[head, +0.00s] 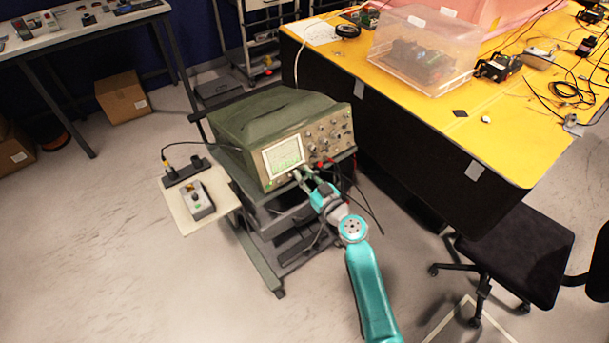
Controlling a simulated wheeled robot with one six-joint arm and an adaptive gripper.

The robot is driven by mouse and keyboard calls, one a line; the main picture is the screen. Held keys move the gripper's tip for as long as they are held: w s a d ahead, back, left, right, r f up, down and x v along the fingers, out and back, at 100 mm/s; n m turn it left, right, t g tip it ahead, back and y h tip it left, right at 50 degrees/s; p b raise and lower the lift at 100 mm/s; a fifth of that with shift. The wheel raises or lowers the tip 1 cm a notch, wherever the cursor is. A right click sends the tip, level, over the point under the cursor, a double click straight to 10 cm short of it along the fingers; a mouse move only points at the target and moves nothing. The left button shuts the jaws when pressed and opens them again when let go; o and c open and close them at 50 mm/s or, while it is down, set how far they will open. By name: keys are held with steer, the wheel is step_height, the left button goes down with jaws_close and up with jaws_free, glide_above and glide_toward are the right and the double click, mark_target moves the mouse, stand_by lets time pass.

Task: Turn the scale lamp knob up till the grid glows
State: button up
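The oscilloscope (245,120) is a green-cased unit on a cart, facing front right. Its screen (284,157) is pale green, with faint grid lines and a trace. My gripper (302,175) is at the lower part of the front panel, just below the screen's right corner. Its two fingers point at the panel. The scale lamp knob cannot be made out; the fingertips cover that small area. I cannot tell whether the fingers are closed on a knob or only near one.
Red plugs and black leads (325,163) hang from the panel right beside my gripper. A side shelf (178,210) holds a small grey box (197,200) and a power strip (186,172). A yellow-topped bench (500,135) and a black chair (515,250) stand to the right.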

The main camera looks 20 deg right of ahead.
jaws_close()
steer(key=shift+m, duration=0.6)
steer(key=shift+a+m+h, duration=0.1)
steer(key=shift+m+h, duration=0.55)
steer(key=shift+m, duration=0.75)
steer(key=shift+a+m+h, duration=0.1)
steer(key=shift+m+h, duration=0.55)
steer(key=shift+m, duration=0.75)
steer(key=m+h, duration=0.1)
steer(key=m, duration=0.2)
steer(key=m+g, duration=0.1)
steer(key=m, duration=0.2)
steer(key=shift+r+m+h, duration=0.1)
steer(key=shift+m+h, duration=0.2)
steer(key=shift+h, duration=0.1)
steer(key=m+g, duration=0.1)
steer(key=m, duration=0.2)
steer(key=m+g, duration=0.1)
steer(key=m, duration=0.3)
steer(key=shift+r+h, duration=0.15)
steer(key=shift+h, duration=0.25)
steer(key=m+g, duration=0.1)
steer(key=m, duration=0.1)
steer(key=m+g, duration=0.1)
steer(key=m, duration=0.2)
steer(key=shift+r+m+y, duration=0.1)
steer(key=shift+m+y, duration=0.2)
